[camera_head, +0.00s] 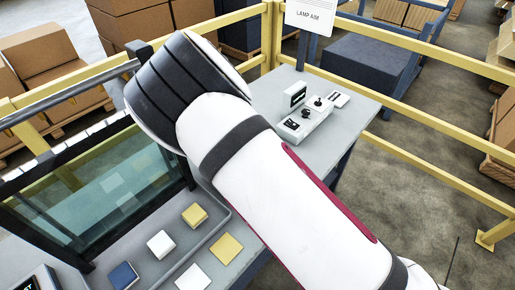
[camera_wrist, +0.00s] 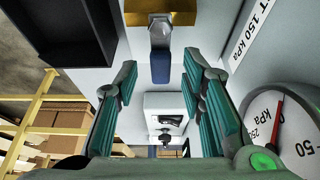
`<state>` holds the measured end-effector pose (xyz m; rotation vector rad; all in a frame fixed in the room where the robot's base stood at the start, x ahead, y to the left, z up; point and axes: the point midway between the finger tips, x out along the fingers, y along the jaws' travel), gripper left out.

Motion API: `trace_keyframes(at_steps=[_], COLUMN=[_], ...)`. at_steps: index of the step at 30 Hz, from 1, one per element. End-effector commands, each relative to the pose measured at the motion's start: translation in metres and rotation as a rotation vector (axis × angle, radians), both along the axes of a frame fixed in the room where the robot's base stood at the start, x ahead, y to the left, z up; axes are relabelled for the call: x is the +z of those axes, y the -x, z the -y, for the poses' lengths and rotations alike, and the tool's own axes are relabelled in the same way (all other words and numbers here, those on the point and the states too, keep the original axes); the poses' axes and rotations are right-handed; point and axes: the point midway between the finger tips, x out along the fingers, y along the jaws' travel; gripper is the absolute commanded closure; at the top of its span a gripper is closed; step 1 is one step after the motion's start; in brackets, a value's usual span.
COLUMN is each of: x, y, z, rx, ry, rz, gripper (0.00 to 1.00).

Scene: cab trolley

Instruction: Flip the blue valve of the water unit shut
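In the wrist view, the blue valve handle (camera_wrist: 160,66) hangs from a grey metal stem under a brass valve body (camera_wrist: 160,17), in front of a pale panel. My gripper (camera_wrist: 160,80) is open, with teal pads on both sides. The blue handle shows between the fingertips, with a visible gap on each side. How far it is in depth from the pads I cannot tell. A round gauge (camera_wrist: 284,128) marked kPa is at the right, with its red needle pointing up. A label reading "T 150 kPa" (camera_wrist: 251,30) is above it. In the head view, my arm hides the valve and gripper.
A dark box-like part (camera_wrist: 62,40) is at the upper left of the wrist view. A white control box (camera_wrist: 165,115) shows beyond the fingers. In the head view, yellow rails (camera_head: 430,52) surround the grey table (camera_head: 352,108), and colored blocks (camera_head: 194,216) lie on a tray.

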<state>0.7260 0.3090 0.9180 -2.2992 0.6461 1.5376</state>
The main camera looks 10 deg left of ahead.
Motion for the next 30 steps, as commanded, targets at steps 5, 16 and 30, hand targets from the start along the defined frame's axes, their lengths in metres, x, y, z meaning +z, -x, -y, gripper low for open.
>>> trace_keyframes(at_steps=[5, 16, 30], x=[0.02, 0.086, 0.109], y=[0.007, 0.031, 0.039], z=[-0.006, -0.02, -0.024], rx=[0.003, 0.002, 0.0], ry=[-0.003, -0.002, 0.001], rz=[0.002, 0.0, 0.0], gripper=[0.63, 0.63, 0.63])
